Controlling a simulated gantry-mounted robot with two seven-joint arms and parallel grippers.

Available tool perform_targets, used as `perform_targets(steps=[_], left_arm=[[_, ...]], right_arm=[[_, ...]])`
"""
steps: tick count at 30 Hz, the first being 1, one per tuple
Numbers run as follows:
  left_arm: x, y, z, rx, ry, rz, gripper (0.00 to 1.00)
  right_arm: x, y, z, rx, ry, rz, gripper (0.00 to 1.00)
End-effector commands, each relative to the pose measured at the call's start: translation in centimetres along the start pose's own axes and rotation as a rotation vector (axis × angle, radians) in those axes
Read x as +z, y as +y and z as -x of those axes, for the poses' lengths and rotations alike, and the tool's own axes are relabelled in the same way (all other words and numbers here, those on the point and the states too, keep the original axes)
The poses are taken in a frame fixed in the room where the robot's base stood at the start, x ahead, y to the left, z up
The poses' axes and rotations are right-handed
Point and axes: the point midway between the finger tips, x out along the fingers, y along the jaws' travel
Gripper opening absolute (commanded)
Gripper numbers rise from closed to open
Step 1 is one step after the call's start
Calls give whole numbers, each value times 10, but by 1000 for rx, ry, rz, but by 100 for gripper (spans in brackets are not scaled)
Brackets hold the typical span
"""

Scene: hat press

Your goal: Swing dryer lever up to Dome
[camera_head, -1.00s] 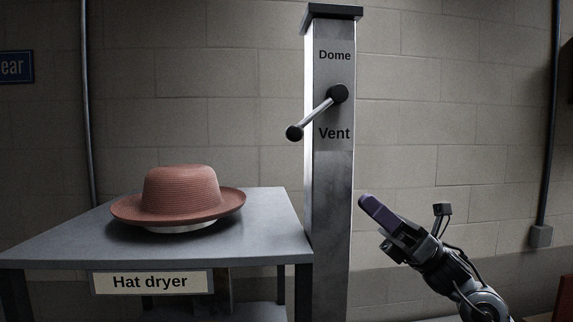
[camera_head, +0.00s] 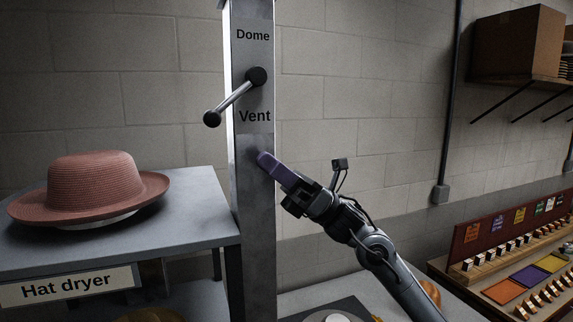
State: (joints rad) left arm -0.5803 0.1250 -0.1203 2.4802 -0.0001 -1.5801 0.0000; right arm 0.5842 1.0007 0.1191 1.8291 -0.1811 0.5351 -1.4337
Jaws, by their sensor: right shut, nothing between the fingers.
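The dryer lever (camera_head: 234,97) is a metal rod with a dark ball knob (camera_head: 212,119) at its outer end. It pivots on a dark hub (camera_head: 256,77) on the metal post (camera_head: 256,210). The rod slants down to the left from the hub. The "Dome" label (camera_head: 253,34) is above the hub and the "Vent" label (camera_head: 254,116) is below it. My right gripper (camera_head: 264,160) is shut and empty, with purple fingers. Its tips are in front of the post in the picture, below "Vent" and below and right of the knob, apart from the lever. My left gripper is out of view.
A pinkish straw hat (camera_head: 92,188) rests on the grey table (camera_head: 185,215) marked "Hat dryer" at left. A rack with small blocks and coloured squares (camera_head: 527,273) is at lower right. A cardboard box (camera_head: 515,45) sits on a wall shelf. A brick wall stands behind.

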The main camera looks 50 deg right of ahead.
Motion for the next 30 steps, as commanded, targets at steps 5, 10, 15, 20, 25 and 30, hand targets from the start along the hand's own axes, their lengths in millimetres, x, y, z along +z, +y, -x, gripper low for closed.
perform_targets(steps=[5,10,15,20,25,30], left_arm=[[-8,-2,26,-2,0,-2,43],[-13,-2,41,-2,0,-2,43],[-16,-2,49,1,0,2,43],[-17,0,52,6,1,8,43],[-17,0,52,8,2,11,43],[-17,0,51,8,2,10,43]], right_arm=[[6,0,-38,1,-3,-2,0],[4,0,-63,1,-2,-2,0],[2,0,-77,1,-1,-2,0],[0,0,-82,-1,-1,-1,0],[0,0,-82,-1,0,0,0],[0,0,-82,-1,0,-1,0]])
